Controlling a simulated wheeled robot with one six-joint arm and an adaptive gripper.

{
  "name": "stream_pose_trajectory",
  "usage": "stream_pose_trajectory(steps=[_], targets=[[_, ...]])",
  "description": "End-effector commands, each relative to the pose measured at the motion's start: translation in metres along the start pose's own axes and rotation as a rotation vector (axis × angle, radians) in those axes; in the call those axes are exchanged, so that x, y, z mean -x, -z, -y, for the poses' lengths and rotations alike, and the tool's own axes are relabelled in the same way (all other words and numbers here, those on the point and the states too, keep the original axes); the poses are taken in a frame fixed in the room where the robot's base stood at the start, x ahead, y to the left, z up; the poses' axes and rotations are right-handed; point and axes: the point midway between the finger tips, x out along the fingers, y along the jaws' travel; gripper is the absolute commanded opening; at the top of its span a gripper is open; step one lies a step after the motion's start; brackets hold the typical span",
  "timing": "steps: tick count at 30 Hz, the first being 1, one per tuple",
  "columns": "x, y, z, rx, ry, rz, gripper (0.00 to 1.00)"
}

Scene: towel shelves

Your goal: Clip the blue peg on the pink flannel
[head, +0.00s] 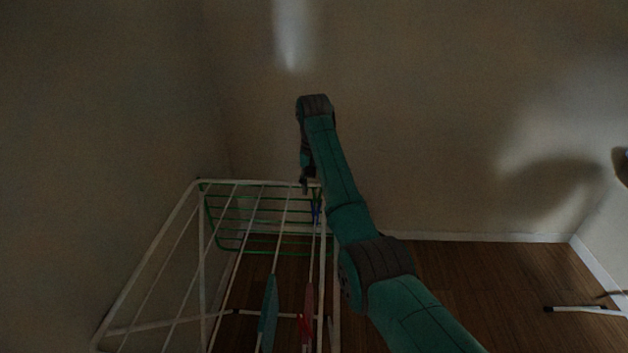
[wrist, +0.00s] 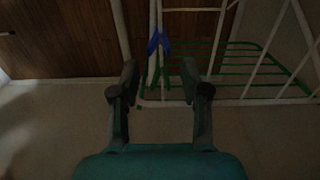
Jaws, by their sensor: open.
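The blue peg (head: 316,211) is clipped near the far end of the drying rack, on a white rail beside my arm. In the wrist view the blue peg (wrist: 158,43) shows just beyond the gap between my fingertips. My gripper (head: 304,186) points down at the rack's far end; it also shows in the wrist view (wrist: 159,72), with its fingers apart and nothing between them. The pink flannel (head: 307,318), looking dark pinkish red, hangs over a rail nearer the front. It is not seen in the wrist view.
A teal cloth (head: 268,313) hangs left of the pink flannel. The white rack (head: 150,262) has a green wire section (head: 232,252) at its far end. A wall (head: 420,150) stands close behind.

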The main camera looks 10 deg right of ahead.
Motion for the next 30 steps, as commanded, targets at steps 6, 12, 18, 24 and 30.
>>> stream_pose_trajectory(steps=[6, 12, 18, 24, 30], targets=[[-0.024, 0.0, 0.0, 0.0, -0.001, 0.002, 0.46], [-0.044, 0.0, 0.0, 0.0, 0.0, 0.001, 0.46], [-0.06, 0.0, 0.0, 0.0, 0.0, 0.001, 0.46], [-0.069, 0.0, 0.0, 0.0, 0.0, 0.0, 0.46], [-0.071, 0.0, 0.0, 0.0, 0.0, 0.0, 0.46]])
